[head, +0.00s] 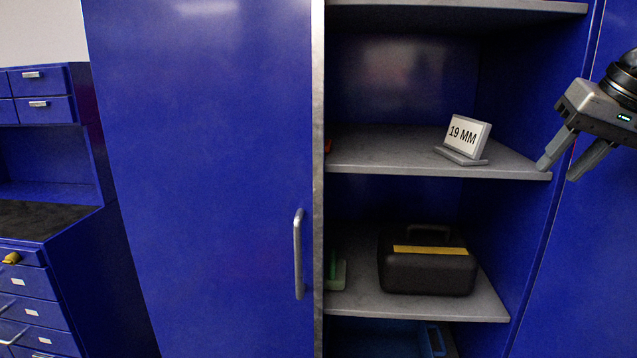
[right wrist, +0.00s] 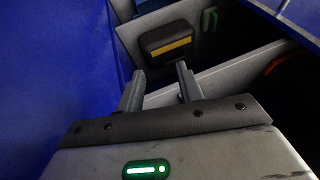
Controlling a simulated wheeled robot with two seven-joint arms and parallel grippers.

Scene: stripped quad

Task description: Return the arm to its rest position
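My right gripper (head: 558,170) is at the right edge of the head view, in front of the open cabinet's right side, near the end of the middle shelf. Its two fingers are apart with nothing between them. In the right wrist view the fingers (right wrist: 160,80) also stand apart and empty, with the shelf and a black case beyond them. My left gripper is in neither view.
A blue cabinet has its left door (head: 210,180) covering the left half. The middle shelf (head: 400,160) holds a "19 MM" sign (head: 468,135). The lower shelf (head: 400,305) holds a black case (head: 428,272) with a yellow stripe. Blue drawers (head: 40,290) stand at the left.

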